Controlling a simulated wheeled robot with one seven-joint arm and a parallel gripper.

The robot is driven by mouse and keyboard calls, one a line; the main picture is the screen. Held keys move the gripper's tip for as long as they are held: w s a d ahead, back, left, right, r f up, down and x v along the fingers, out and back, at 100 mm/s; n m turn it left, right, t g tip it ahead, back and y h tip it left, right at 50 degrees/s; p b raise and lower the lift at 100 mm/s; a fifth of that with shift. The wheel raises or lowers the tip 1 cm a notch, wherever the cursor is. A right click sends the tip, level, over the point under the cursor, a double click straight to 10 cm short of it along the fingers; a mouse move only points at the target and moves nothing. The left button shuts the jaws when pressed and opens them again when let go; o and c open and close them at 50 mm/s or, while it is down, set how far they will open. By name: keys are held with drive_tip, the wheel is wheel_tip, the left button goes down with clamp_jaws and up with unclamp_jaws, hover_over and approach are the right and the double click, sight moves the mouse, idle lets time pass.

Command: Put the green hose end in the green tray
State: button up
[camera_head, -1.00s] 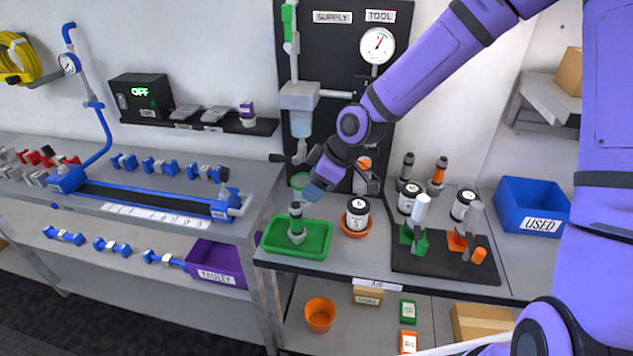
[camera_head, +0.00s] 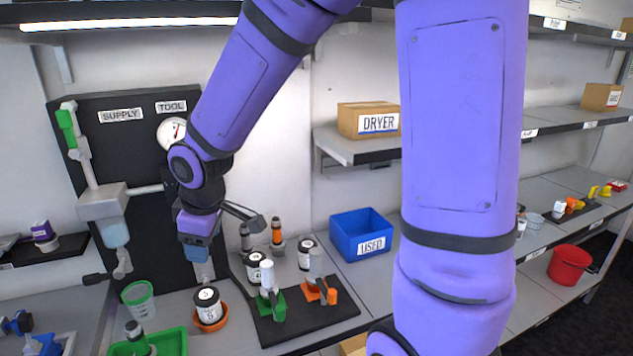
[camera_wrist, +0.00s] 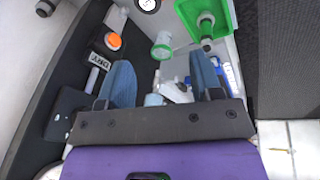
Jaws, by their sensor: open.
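The green tray (camera_head: 176,343) sits at the bottom left of the head view, partly cut off by the frame edge. A grey fitting with a dark top (camera_head: 137,336) stands in it; whether this is the green hose end I cannot tell. The wrist view also shows the tray (camera_wrist: 229,25) and the fitting (camera_wrist: 206,22) at the top. My gripper (camera_head: 197,255) is open, pointing down in front of the black panel, to the right of and beyond the tray. In the wrist view, its two blue fingers (camera_wrist: 163,72) are apart, with pale parts visible between and below them.
A black mat (camera_head: 325,318) with green and orange holders lies to the right. A blue USED bin (camera_head: 362,236) stands behind it.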

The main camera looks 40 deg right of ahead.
drive_tip(key=s+d+r+m+t, duration=0.1)
drive_tip(key=s+d+r+m, duration=0.3)
drive_tip(key=s+r, duration=0.3)
drive_tip(key=s+d+r+m+t, duration=0.1)
drive_tip(key=s+d+r+m, duration=0.4)
drive_tip(key=s, duration=0.8)
wheel_tip(320, 180, up, 3)
drive_tip(key=shift+d+r, duration=0.1)
drive_tip(key=shift+d, duration=0.55)
